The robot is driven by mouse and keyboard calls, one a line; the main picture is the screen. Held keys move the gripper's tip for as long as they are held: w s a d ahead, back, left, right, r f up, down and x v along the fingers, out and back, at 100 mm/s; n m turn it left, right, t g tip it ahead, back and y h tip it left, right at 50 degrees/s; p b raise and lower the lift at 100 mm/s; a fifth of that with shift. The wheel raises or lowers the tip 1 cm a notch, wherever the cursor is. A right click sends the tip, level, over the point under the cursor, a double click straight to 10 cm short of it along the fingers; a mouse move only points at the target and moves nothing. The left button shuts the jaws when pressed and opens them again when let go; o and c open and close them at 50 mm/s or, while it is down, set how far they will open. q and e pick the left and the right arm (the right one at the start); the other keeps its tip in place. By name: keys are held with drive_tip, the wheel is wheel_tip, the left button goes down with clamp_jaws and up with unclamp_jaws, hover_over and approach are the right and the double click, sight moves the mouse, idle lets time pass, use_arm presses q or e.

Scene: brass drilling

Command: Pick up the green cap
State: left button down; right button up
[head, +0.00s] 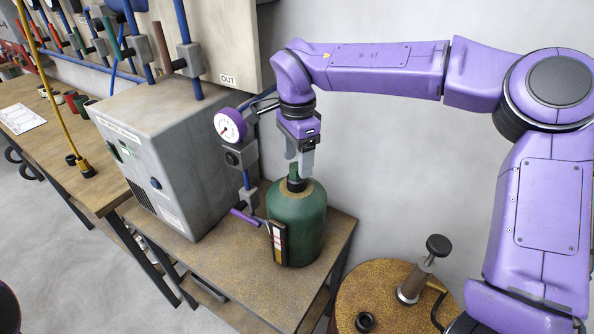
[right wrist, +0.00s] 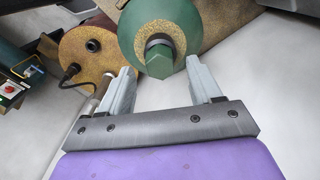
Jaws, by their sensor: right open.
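A green six-sided cap (right wrist: 159,62) sits on the dark neck of a green bottle (right wrist: 185,22), seen from above in the right wrist view. In the head view the bottle (head: 298,225) stands upright on a brown table, and its cap is mostly hidden by my fingers. My right gripper (head: 300,165) points down over the bottle's neck. In the right wrist view its two fingers (right wrist: 160,72) are apart, one on each side of the cap, with gaps showing. Nothing is held. My left gripper is not in view.
A grey box machine (head: 165,155), a purple-rimmed gauge (head: 230,125) and pipes stand left of the bottle. A round brown drum (head: 385,290) with a pump handle stands front right. Small red, green and black pieces (head: 75,103) sit on the left bench.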

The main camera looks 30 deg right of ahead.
sight(295, 166)
drive_tip(key=shift+a+f, duration=0.25)
drive_tip(key=shift+f, duration=0.95)
drive_tip(key=shift+w+f, duration=0.1)
drive_tip(key=shift+f, duration=0.2)
drive_tip(key=c, duration=1.1)
drive_tip(key=shift+o, duration=0.2)
drive_tip(key=shift+r, duration=0.15)
